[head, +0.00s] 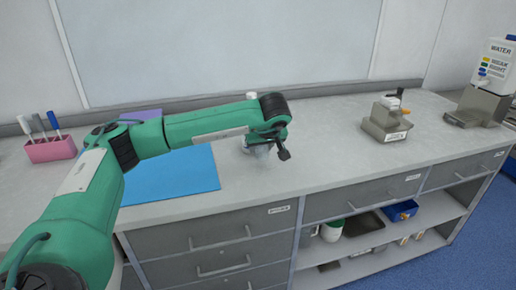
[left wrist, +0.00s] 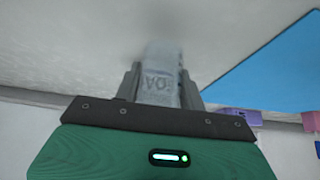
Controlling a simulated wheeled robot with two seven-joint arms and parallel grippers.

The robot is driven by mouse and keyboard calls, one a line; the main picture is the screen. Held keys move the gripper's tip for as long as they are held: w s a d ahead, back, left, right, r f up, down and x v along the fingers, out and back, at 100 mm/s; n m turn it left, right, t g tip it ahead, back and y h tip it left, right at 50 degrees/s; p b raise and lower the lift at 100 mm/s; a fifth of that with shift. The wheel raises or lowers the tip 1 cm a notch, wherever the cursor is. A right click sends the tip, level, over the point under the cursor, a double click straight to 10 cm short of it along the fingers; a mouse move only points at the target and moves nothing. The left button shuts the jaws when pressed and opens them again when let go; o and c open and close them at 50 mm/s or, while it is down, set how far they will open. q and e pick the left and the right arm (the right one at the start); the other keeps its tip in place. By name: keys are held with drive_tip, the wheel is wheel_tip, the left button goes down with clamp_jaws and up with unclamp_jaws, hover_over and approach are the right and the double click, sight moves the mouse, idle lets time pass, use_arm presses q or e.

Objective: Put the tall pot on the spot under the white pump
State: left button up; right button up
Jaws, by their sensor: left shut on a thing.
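My left gripper (head: 264,146) is over the counter, right of the blue mat. In the left wrist view the left gripper (left wrist: 160,92) is shut on a pale grey, translucent pot (left wrist: 158,72) with raised lettering. In the head view the pot (head: 258,152) is mostly hidden by the gripper; I cannot tell whether it touches the counter. A small grey device (head: 384,124) with a white top and an orange part stands to the right. A white water tank (head: 495,65) on a grey stand (head: 480,107) is at the far right. I cannot tell which bears the white pump. My right gripper is out of view.
The blue mat (head: 185,175) lies left of the gripper, partly under my arm. A pink holder (head: 50,150) with pens stands at far left. A white-capped thing (head: 251,96) shows behind my arm. The grey counter (head: 320,150) is clear between gripper and device.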

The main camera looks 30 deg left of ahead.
sight(258, 149)
use_arm(q)
drive_tip(key=w+a, duration=0.2)
drive_tip(key=shift+w+a, duration=0.15)
drive_tip(key=shift+a, duration=0.2)
wheel_tip(258, 149, down, 3)
drive_tip(key=shift+r+p, duration=0.2)
drive_tip(key=shift+p, duration=0.1)
drive_tip(key=shift+f, duration=0.45)
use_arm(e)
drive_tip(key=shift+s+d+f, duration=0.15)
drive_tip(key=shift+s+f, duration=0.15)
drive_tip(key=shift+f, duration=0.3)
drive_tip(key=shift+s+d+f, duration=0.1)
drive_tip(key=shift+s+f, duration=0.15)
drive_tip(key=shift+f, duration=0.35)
use_arm(q)
drive_tip(key=shift+f, duration=0.1)
drive_tip(key=o, duration=1)
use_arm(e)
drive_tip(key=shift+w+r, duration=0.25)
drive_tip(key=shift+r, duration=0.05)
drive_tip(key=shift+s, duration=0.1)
